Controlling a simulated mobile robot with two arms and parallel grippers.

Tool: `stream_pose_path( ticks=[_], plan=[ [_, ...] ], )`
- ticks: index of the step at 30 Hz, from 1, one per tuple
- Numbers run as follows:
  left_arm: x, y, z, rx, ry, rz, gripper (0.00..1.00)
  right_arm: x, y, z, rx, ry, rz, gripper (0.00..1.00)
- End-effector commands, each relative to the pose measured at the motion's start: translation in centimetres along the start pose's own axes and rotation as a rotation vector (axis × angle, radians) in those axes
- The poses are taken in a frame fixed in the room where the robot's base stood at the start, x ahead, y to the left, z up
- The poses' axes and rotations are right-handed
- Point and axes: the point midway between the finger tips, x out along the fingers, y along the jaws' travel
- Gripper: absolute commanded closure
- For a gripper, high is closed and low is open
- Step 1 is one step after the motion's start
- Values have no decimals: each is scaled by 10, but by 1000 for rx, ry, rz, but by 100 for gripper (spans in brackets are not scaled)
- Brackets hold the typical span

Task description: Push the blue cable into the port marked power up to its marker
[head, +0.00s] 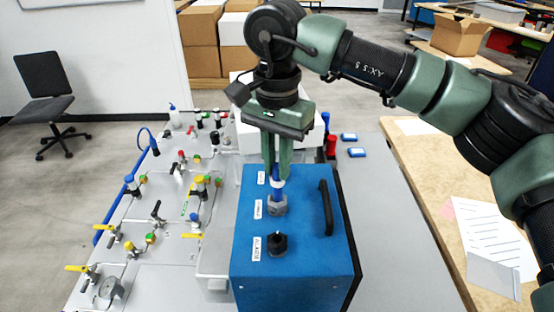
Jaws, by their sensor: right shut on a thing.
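My right gripper (278,170) points straight down above the blue analyser box (300,262), its fingers shut on the blue cable (276,193). The cable stands upright over a grey hexagonal port (278,207) on the box top. A pale band, perhaps the marker, shows on the cable just below the fingertips. The cable's lower end is at the port; how deep it sits I cannot tell. A white label beside this port is too small to read surely. A black port (277,243) with its own label is nearer. My left gripper is not in view.
A black handle (326,207) stands on the box's right side. A panel of valves and gauges (150,255) lies to the left, with a blue hose (130,188). Small blue and red items lie behind. The grey table (410,260) right of the box is clear.

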Motion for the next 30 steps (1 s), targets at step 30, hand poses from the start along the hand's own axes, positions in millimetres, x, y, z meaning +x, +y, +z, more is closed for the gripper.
stream_pose_path(
  ticks=[30],
  plan=[
    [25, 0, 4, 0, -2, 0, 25, 34, 0, 0, 0, -1, 0, 75]
  ],
)
